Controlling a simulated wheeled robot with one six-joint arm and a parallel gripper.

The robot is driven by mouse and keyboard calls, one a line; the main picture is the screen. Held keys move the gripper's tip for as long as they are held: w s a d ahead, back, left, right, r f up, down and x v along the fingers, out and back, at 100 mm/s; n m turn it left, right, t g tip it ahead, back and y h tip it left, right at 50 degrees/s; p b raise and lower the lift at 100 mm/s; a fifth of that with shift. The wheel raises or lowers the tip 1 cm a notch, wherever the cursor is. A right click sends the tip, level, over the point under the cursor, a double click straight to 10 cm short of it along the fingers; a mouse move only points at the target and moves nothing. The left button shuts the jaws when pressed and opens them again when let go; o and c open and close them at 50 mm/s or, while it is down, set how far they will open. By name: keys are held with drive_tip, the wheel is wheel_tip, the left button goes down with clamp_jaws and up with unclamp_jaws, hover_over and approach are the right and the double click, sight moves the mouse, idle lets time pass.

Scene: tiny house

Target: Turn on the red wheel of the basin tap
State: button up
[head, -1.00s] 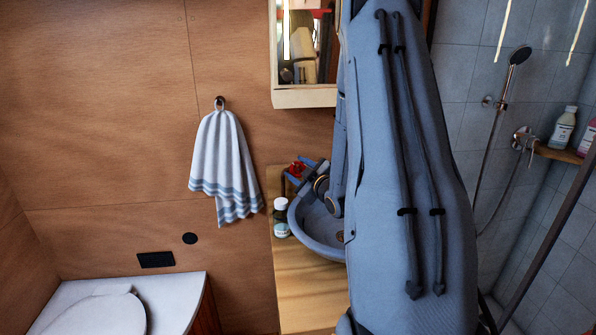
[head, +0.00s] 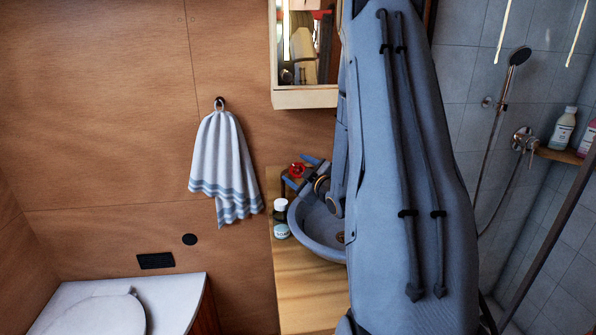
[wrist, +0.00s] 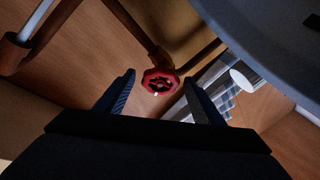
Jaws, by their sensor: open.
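The red wheel (head: 297,170) of the basin tap sits at the back left of the grey-blue basin (head: 312,238). In the wrist view the red wheel (wrist: 160,81) is near the middle, on a brown pipe. My gripper (head: 301,173) is at the wheel, partly behind my arm. In the wrist view my gripper (wrist: 158,80) is open, one finger on each side of the wheel, with visible gaps. I cannot tell how deep the wheel lies between the fingers. My arm hides the basin's right side.
A mirror cabinet (head: 304,97) hangs above. A striped towel (head: 224,165) hangs on the left wall. A shower hose and bottles are at the right.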

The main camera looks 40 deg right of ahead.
drive_tip(key=s+r+b, duration=0.1)
drive_tip(key=s+b, duration=0.1)
drive_tip(key=s, duration=0.5)
drive_tip(key=shift+s+a, duration=0.3)
drive_tip(key=shift+a, duration=0.15)
